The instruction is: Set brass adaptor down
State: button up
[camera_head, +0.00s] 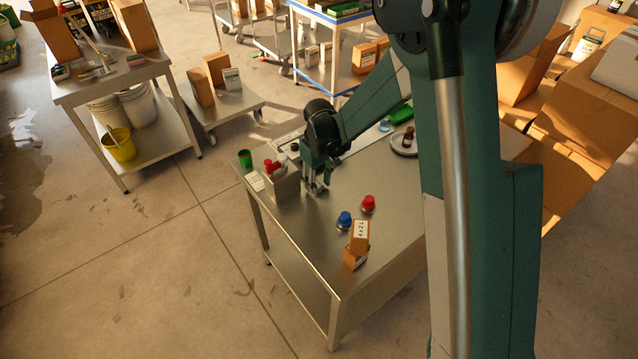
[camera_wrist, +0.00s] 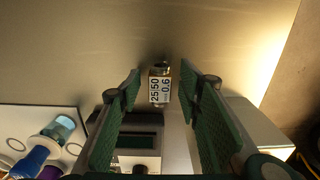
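A small brass-coloured piece with a white label reading "25:50 0,6", apparently the brass adaptor (camera_wrist: 160,86), shows between my fingers in the wrist view. My gripper (camera_wrist: 160,88) is open, with a visible gap between each green-padded finger and the piece. I cannot tell for sure whether the piece stands on the metal surface. In the head view my gripper (camera_head: 316,188) points down, low over the left part of the metal table (camera_head: 320,240). The adaptor cannot be made out there.
A device with a display (camera_wrist: 135,145) shows below.

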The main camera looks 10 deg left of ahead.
aim_at(319, 186)
jog(key=shift+r, duration=0.15)
notch_tip(319, 186, up, 12)
dwell(0.7)
dwell(0.6)
